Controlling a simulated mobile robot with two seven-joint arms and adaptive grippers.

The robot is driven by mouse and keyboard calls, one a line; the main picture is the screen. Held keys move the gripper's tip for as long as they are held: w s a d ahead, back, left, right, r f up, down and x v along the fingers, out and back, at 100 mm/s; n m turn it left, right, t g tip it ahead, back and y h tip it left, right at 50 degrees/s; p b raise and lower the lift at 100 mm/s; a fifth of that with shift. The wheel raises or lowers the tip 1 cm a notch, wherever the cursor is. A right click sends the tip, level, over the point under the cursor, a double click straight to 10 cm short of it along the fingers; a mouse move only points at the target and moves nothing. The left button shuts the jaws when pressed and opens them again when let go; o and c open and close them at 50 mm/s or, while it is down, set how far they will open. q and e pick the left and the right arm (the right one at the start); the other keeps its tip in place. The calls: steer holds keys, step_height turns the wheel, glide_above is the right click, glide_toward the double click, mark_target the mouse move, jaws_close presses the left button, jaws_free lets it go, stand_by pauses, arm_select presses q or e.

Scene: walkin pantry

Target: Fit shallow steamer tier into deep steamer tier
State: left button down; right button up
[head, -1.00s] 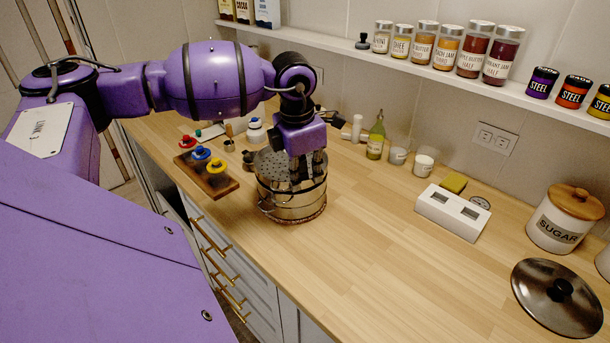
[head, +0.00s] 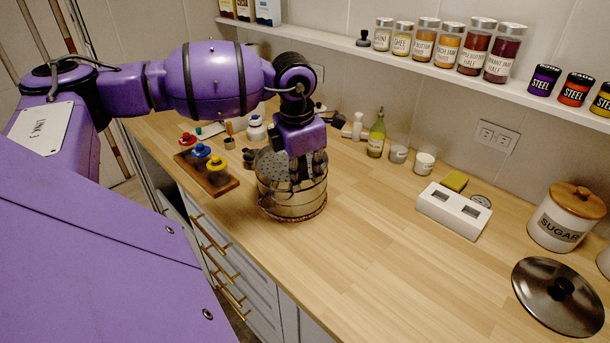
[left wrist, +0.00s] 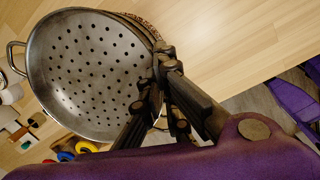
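The shallow steamer tier (head: 272,169), a steel pan with a perforated floor, sits at the top of the steel stack in the head view. Its perforated floor (left wrist: 85,75) and left loop handle (left wrist: 15,58) show in the left wrist view. The deep steamer tier (head: 290,207) is below it; the seam between them is hard to make out. My left gripper (head: 307,172) points down at the stack's right rim. In the left wrist view its fingertips (left wrist: 151,82) look apart, one over the pan's inside and one at the rim. My right gripper is out of view.
A green bottle (head: 376,138) and small cups stand behind. A white block (head: 452,210), sugar jar (head: 566,215) and lid (head: 560,296) are at right. The middle counter is clear.

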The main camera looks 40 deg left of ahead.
arm_select(q)
steer(key=shift+f, duration=0.25)
steer(key=c, duration=2.5)
jaws_free()
steer(key=o, duration=0.6)
steer(key=shift+o, duration=0.2)
step_height(320, 180, up, 12)
steer(key=s, duration=0.1)
steer(key=shift+s, duration=0.35)
